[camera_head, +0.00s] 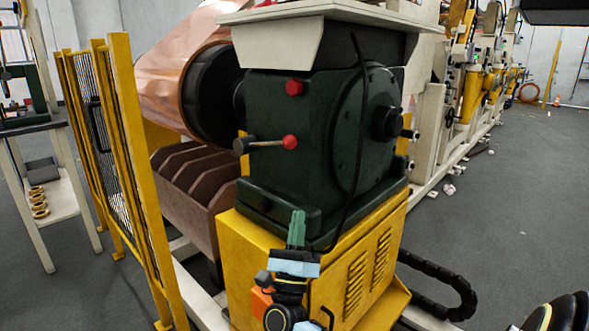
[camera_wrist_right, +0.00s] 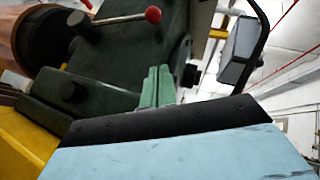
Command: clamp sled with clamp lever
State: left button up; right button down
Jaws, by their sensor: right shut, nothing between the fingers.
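The clamp lever (camera_head: 268,143) is a short metal rod with a red ball at its right end and a dark hub at its left. It sticks out from the front of the dark green sled housing (camera_head: 330,165), which sits on a yellow base. In the right wrist view the lever (camera_wrist_right: 118,19) shows at the top left, beyond the fingers. My right gripper (camera_head: 297,216), with green fingers pointing up, is shut and empty. It is below the lever and apart from it, in front of the housing's lower edge. My left gripper is out of view.
A copper foil roll (camera_head: 180,72) is on a dark core left of the housing. A yellow mesh guard (camera_head: 100,140) stands at the left. A red knob (camera_head: 294,88) sits above the lever. A black cable (camera_head: 359,140) hangs down the housing's front.

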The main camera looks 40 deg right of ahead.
jog(key=shift+r, duration=0.1)
